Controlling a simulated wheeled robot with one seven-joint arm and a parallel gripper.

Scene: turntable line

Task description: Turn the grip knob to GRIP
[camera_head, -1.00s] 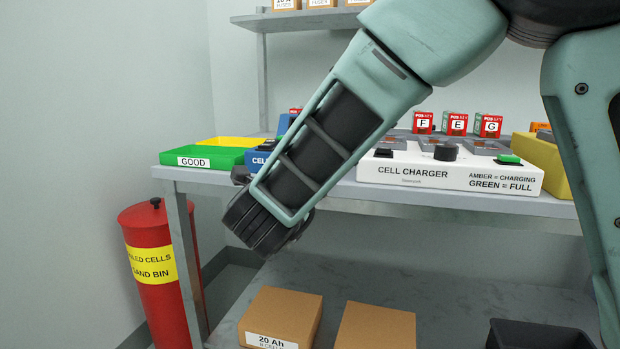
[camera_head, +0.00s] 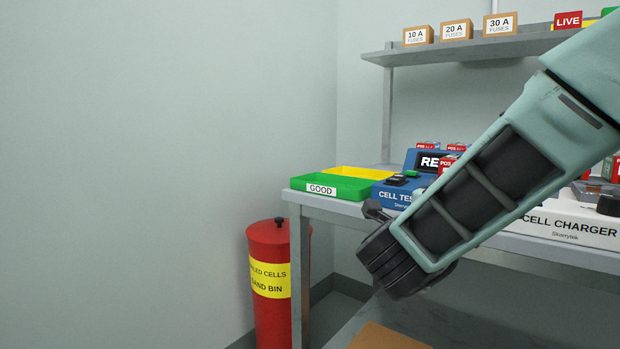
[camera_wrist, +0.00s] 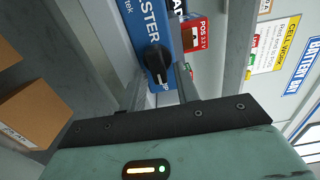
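A black knob (camera_wrist: 157,60) sits on the front of a blue unit (camera_wrist: 135,15) in the wrist view. The lettering beside it is cut off, and I cannot read which mark it points to. My gripper (camera_wrist: 161,88) is open, with its two thin grey fingers apart and the knob in line with the gap between them. I cannot tell whether the fingers touch it. In the head view, the blue cell tester (camera_head: 392,195) stands on the bench, partly behind my arm.
A green GOOD tray (camera_head: 335,187) and a yellow tray (camera_head: 362,173) stand left of the tester. The white cell charger (camera_head: 570,228) is to its right. A red sand bin (camera_head: 268,310) stands at the bench's left end. Cardboard boxes (camera_wrist: 40,115) lie below.

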